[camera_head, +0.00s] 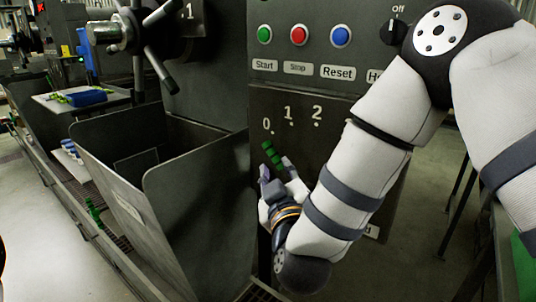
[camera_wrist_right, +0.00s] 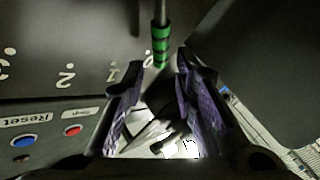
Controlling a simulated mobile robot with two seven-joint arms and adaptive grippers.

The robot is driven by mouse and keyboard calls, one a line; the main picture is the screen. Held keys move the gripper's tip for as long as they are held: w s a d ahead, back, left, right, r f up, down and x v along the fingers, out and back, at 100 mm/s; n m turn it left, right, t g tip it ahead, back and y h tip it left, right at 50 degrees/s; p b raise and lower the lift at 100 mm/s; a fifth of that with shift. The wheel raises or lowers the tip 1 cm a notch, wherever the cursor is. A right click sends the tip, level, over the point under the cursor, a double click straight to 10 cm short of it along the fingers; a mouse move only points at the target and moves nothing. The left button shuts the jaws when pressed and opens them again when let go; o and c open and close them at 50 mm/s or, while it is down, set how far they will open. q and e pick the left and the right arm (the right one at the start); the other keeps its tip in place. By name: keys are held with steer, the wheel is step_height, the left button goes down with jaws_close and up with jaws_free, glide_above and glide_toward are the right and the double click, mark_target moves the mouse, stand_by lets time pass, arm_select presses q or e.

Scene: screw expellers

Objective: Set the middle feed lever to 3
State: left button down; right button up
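The feed lever with a ribbed green handle (camera_head: 272,155) stands out from the dark machine panel (camera_head: 340,130), just below the 0 mark of a dial numbered 0, 1, 2. My right arm covers the panel further right, and no 3 can be read. My right gripper (camera_head: 276,178) is right below the handle. In the right wrist view my right gripper (camera_wrist_right: 160,75) is open with its purple-padded fingers apart. The green handle (camera_wrist_right: 160,45) lies ahead of the gap between the fingertips, and I see no finger closed on it. My left gripper is out of view.
A large dark metal bin (camera_head: 200,210) stands close left of my right gripper. Green, red and blue buttons (camera_head: 298,35) sit above the dial, with an Off knob (camera_head: 392,30) to the right. A spoked handwheel (camera_head: 138,30) juts out at upper left.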

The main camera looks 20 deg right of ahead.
mark_target(274, 156)
steer(key=w, duration=0.3)
steer(key=w+d, duration=0.1)
steer(key=w, duration=0.4)
steer(key=shift+w+d, duration=0.2)
steer(key=shift+w, duration=0.15)
steer(key=shift+f, duration=0.1)
jaws_close()
